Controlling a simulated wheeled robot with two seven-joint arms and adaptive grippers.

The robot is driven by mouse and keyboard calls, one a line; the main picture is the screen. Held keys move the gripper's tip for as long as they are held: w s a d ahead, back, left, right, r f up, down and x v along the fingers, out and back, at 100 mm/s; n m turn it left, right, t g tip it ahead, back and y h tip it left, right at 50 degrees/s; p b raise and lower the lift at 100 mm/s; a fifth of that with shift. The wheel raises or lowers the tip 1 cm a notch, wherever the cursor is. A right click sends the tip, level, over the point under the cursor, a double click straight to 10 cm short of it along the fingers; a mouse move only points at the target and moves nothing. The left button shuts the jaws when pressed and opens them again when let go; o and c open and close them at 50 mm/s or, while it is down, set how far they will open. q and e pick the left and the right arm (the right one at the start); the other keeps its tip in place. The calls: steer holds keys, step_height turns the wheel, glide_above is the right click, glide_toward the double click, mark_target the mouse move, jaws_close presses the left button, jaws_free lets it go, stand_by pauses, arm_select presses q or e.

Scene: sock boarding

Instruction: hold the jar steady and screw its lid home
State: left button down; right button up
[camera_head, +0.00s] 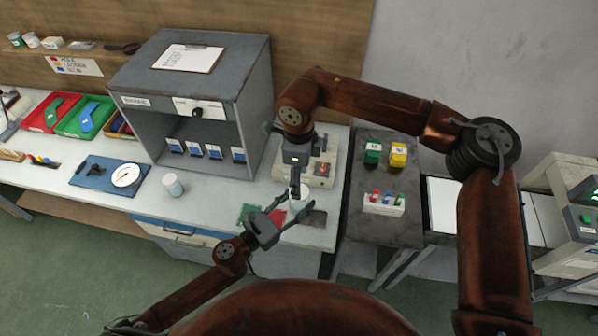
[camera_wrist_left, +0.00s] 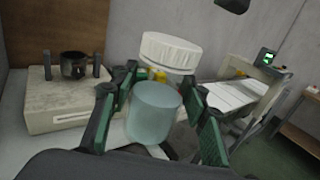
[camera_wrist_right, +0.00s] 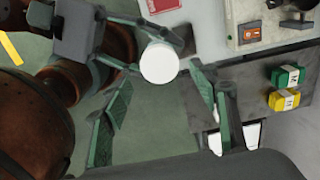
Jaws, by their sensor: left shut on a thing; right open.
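My left gripper (camera_head: 287,213) is shut on the jar, a pale translucent teal cylinder (camera_wrist_left: 154,112), which sits between its green-padded fingers (camera_wrist_left: 160,110) in the left wrist view. The white ribbed lid (camera_wrist_left: 171,52) is above the jar, roughly in line with it. I cannot tell whether it touches the jar's rim. From above, the lid shows as a white disc (camera_wrist_right: 159,62) in the right wrist view. My right gripper (camera_wrist_right: 162,85) is open, its fingers spread to either side below the lid in that picture. In the head view it hangs over the lid and jar, hiding part of them.
A grey cabinet (camera_head: 190,95) stands left on the bench. A beige fixture (camera_head: 322,165) is behind the grippers. A dark side table (camera_head: 385,225) at right holds green (camera_head: 372,153) and yellow (camera_head: 398,154) blocks. A white container (camera_head: 173,185) stands on the bench's left.

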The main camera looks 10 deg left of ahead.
steer(key=shift+f, duration=2.45)
steer(key=shift+c, duration=0.3)
steer(key=c, duration=1.2)
steer(key=o, duration=1.4)
steer(key=shift+r, duration=0.1)
step_height(320, 180, up, 12)
steer(key=shift+f, duration=0.1)
